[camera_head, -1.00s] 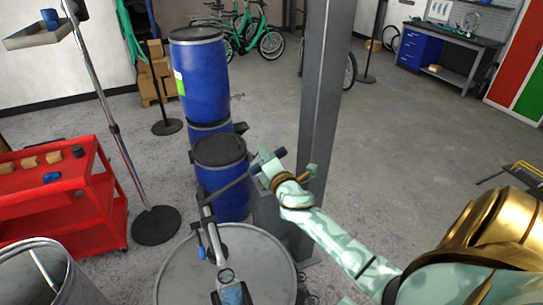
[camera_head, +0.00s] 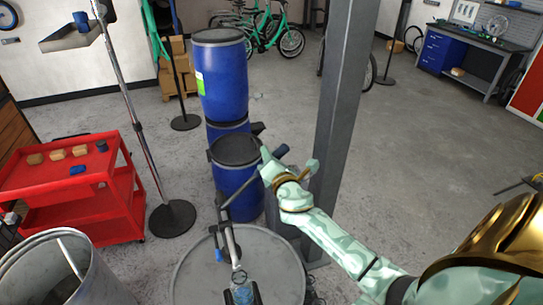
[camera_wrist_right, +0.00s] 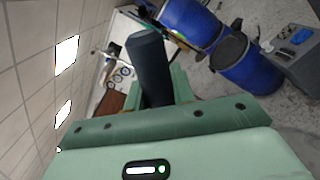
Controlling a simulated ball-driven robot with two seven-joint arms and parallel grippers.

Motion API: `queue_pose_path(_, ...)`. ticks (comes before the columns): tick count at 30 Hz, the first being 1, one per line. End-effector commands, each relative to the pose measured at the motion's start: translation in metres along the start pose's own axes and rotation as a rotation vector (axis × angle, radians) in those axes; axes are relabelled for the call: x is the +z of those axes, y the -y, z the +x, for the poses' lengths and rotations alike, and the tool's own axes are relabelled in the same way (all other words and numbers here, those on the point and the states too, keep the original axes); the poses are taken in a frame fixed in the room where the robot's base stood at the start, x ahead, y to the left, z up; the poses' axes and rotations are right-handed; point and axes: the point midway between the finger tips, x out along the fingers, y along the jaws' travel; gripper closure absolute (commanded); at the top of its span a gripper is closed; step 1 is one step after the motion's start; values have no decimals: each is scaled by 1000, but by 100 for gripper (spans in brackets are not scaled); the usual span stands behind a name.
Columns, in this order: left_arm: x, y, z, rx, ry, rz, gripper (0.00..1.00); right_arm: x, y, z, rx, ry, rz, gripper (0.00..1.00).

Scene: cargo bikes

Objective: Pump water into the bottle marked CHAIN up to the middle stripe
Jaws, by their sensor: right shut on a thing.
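My right gripper (camera_head: 272,164) is shut on the dark grip of the pump handle (camera_head: 282,151). The right wrist view shows this grip (camera_wrist_right: 148,58) standing up between the jaws. The handle's lever runs down left to the grey pump pipe (camera_head: 231,243), which rises above a large round grey drum (camera_head: 196,272). A clear bluish bottle (camera_head: 243,294) stands at the bottom edge of the head view, below the pump. Its lower part is cut off. Its marking, stripes and water level are too small to read. My left gripper is not in view.
Blue barrels (camera_head: 222,85) stand behind the pump, some stacked. A grey post (camera_head: 340,110) rises close to my right forearm. A red cart (camera_head: 70,180) with small blocks, a pole stand (camera_head: 172,218) and a grey bin (camera_head: 30,258) are at left.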

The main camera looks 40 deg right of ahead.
Motion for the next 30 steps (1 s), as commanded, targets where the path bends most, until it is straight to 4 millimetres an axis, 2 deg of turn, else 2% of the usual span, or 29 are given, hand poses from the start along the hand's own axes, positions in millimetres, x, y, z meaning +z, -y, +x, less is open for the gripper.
queue_pose_path(2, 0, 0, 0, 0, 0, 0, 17, 2, -2, 1, 3, 3, 0, 100)
queue_pose_path(3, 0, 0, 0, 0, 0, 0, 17, 2, -2, 1, 3, 3, 1, 67)
queue_pose_path(5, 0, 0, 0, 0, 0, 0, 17, 2, -1, 1, 3, 3, 1, 53)
queue_pose_path(13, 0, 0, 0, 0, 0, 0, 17, 0, 0, 0, 1, 0, 2, 53)
queue_pose_path(17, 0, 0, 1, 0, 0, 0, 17, -1, 0, -10, 1, -1, 2, 53)
queue_pose_path(20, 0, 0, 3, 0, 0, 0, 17, -1, 1, -29, 1, -2, 3, 53)
queue_pose_path(30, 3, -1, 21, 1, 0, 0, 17, -2, 2, -120, 0, -1, 3, 53)
